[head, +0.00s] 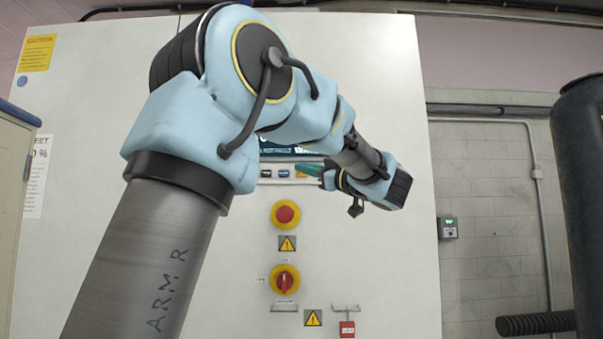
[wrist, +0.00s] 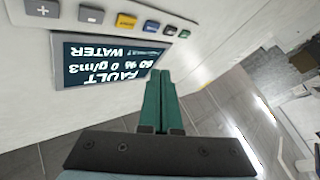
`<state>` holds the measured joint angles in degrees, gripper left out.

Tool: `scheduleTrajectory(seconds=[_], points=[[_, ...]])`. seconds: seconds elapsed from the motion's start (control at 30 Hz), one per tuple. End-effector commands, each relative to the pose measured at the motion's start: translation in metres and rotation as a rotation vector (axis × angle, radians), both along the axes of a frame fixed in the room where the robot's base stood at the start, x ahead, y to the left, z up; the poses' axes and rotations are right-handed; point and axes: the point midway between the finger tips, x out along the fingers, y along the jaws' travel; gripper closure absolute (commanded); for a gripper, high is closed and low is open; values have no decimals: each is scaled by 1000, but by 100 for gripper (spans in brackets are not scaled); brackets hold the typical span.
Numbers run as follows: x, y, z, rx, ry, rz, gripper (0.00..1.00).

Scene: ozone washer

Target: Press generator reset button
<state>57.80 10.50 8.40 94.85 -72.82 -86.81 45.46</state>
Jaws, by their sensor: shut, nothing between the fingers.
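A row of small buttons runs along the white cabinet front beside a display. In the wrist view it holds a plus button (wrist: 42,8), a grey button (wrist: 91,15), a yellow button (wrist: 127,21), a blue button (wrist: 151,26), a dark one and a green one (wrist: 180,38). I cannot read which is the reset button. The display (wrist: 115,62) appears upside down and reads FAULT and WATER. My gripper (wrist: 160,73) has its green fingers shut and empty, tips apart from the buttons in the wrist view. In the head view my gripper (head: 299,167) hides part of the row.
Below the row on the white cabinet (head: 375,250) are a red mushroom button (head: 285,214) on yellow and a red rotary switch (head: 284,280) on yellow. A red tag (head: 347,329) hangs lower right. A dark tank (head: 583,160) stands far right.

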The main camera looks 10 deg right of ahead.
Motion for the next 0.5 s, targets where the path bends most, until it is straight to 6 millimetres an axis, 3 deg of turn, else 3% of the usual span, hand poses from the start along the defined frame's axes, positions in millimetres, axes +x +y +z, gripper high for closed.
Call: scheduleTrajectory(seconds=[0.3, 0.5], points=[[44, -8, 3, 2, 0, 2, 100], [64, -12, 2, 1, 1, 0, 100]])
